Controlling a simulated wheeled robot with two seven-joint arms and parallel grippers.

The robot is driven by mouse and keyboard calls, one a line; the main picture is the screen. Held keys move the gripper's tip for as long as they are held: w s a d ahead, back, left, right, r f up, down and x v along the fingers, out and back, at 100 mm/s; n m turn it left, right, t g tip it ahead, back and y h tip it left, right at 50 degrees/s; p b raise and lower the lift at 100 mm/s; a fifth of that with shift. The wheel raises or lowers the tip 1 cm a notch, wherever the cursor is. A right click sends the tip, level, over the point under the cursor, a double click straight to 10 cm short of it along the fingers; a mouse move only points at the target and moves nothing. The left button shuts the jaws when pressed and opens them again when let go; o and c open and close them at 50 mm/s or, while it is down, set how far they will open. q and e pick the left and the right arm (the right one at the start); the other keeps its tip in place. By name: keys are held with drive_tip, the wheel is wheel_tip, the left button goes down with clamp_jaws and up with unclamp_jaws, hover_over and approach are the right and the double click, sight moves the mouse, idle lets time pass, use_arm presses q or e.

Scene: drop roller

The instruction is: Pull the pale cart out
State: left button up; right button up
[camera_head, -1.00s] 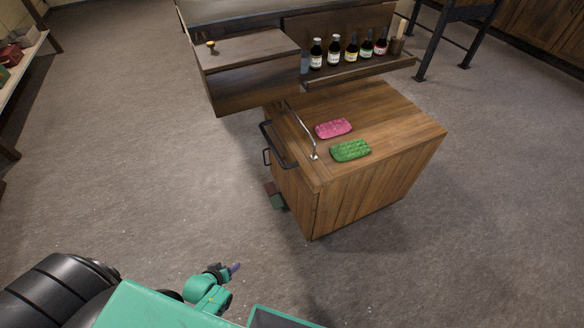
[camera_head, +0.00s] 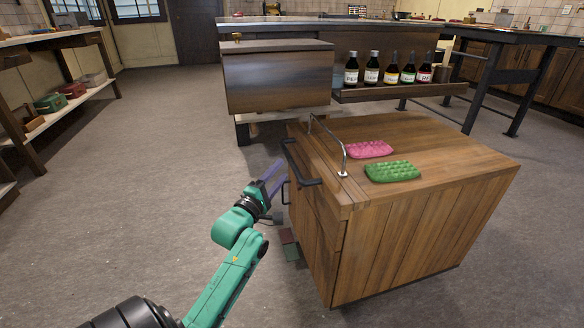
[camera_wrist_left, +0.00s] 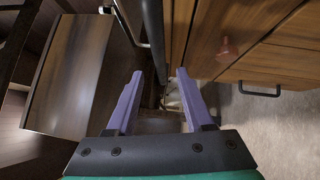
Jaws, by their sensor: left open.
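The cart (camera_head: 400,230) is a mid-brown wooden box on the floor, in the middle right of the head view. Its black bar handle (camera_head: 301,168) stands out from its left end. My left gripper (camera_head: 272,174) has purple fingers and is open and empty just left of this handle. In the left wrist view the dark handle bar (camera_wrist_left: 155,38) runs down between the two fingertips (camera_wrist_left: 160,74). I cannot tell whether the fingers touch it. The cart's wooden front (camera_wrist_left: 215,40) fills the upper right there. My right gripper is not in view.
A pink pad (camera_head: 369,149) and a green pad (camera_head: 392,171) lie on the cart top beside a metal rail (camera_head: 337,143). A counter with a shelf of bottles (camera_head: 390,73) stands close behind. The floor (camera_head: 130,170) to the left is clear.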

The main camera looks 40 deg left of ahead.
sight(290, 158)
use_arm(q)
drive_tip(key=b+x, duration=0.1)
drive_tip(key=x, duration=0.5)
drive_tip(key=shift+w+b, duration=0.3)
drive_tip(key=shift+w, duration=0.05)
clamp_jaws()
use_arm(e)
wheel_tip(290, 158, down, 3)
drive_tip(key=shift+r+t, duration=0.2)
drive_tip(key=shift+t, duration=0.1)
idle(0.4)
